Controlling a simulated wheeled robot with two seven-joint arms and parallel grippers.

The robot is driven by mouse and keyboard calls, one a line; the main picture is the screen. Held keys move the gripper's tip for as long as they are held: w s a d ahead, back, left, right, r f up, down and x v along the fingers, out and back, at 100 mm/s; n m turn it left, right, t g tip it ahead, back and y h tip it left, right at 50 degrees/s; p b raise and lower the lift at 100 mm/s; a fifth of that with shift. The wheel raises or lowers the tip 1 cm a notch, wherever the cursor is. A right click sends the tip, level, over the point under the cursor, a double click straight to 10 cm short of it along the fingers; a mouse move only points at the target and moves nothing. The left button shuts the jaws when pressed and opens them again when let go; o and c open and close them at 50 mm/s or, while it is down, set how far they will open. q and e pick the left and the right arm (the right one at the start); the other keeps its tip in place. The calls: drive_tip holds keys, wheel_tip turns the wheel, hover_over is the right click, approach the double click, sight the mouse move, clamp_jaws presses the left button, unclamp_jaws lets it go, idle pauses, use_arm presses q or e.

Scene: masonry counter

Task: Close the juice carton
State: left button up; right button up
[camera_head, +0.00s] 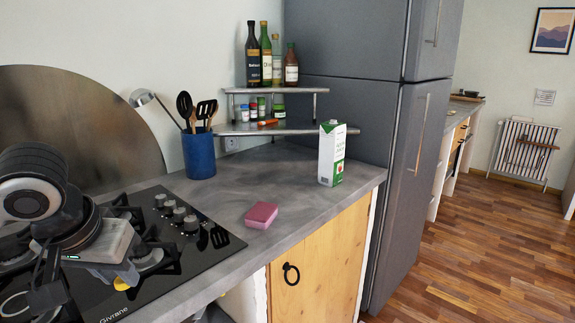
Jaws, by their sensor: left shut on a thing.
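The juice carton (332,154) is white and green and stands upright on the counter, near its right end beside the fridge. Its top is small in view, and I cannot tell whether a cap sits on it. My left gripper (50,288) is at the lower left over the cooktop, far from the carton. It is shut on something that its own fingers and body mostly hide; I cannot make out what. A small yellow spot (121,284) shows just under the gripper body, and I cannot tell whether it is held. My right gripper is not in view.
A pink sponge (261,215) lies on the counter between the cooktop (185,250) and the carton. A blue utensil pot (199,154) stands at the back. A corner shelf (290,91) holds bottles and jars. The grey fridge (390,130) borders the counter on the right.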

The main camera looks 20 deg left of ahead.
use_arm(q)
drive_tip(key=w+d+f+m+b, duration=0.1)
drive_tip(key=w+d+f+b, duration=0.1)
drive_tip(key=d+f, duration=0.5)
drive_tip(key=w+d+f+m+h+b, duration=0.1)
drive_tip(key=d+f+b, duration=0.3)
drive_tip(key=d+f, duration=0.4)
wheel_tip(320, 180, down, 2)
drive_tip(key=shift+w+f+m, duration=0.1)
drive_tip(key=shift+w+m, duration=0.2)
drive_tip(key=shift+w, duration=0.3)
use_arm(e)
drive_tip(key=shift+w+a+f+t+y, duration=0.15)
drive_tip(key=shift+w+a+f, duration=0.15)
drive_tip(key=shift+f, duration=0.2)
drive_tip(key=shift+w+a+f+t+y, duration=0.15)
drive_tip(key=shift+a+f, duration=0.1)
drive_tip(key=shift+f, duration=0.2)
